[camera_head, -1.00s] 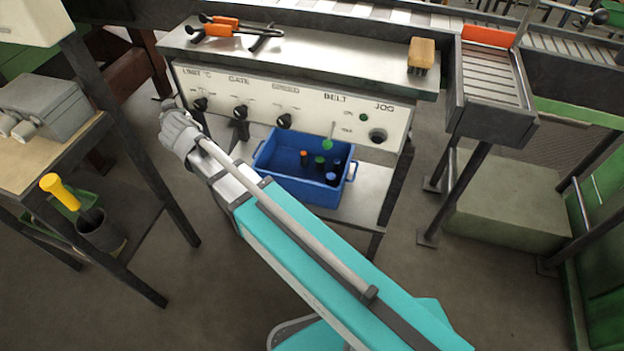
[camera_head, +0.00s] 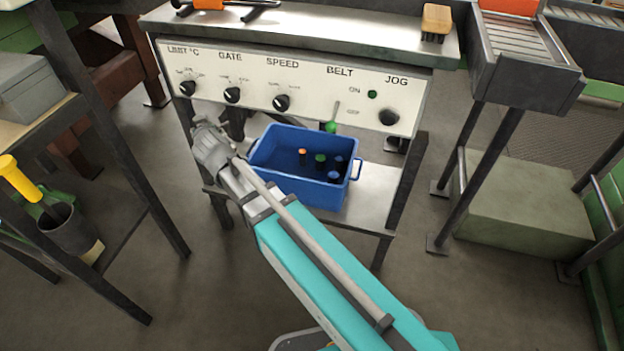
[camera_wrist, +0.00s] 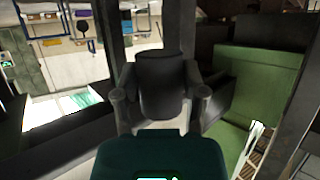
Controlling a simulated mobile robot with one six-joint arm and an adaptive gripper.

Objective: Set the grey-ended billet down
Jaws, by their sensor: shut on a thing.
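My gripper (camera_wrist: 160,102) is shut on a dark cylindrical billet (camera_wrist: 160,72), which stands out between the two fingers in the wrist view. The colour of its end is too dark to tell. In the head view my wrist hides the fingers and the billet; the arm's end is in front of the control panel's lower left. A blue crate (camera_head: 278,175) stands on the lower shelf, to the right of my arm's end. Several billets stand in it, among them an orange-ended one (camera_head: 302,155), a green-ended one (camera_head: 320,160) and blue-ended ones (camera_head: 333,176).
The control panel (camera_head: 290,85) with knobs and a belt lever (camera_head: 333,122) overhangs the crate. The shelf (camera_head: 380,190) is bare to the crate's right. A brush (camera_head: 436,22) lies on top. A bench with a dark pot (camera_head: 65,232) is at left, a roller conveyor (camera_head: 520,50) at right.

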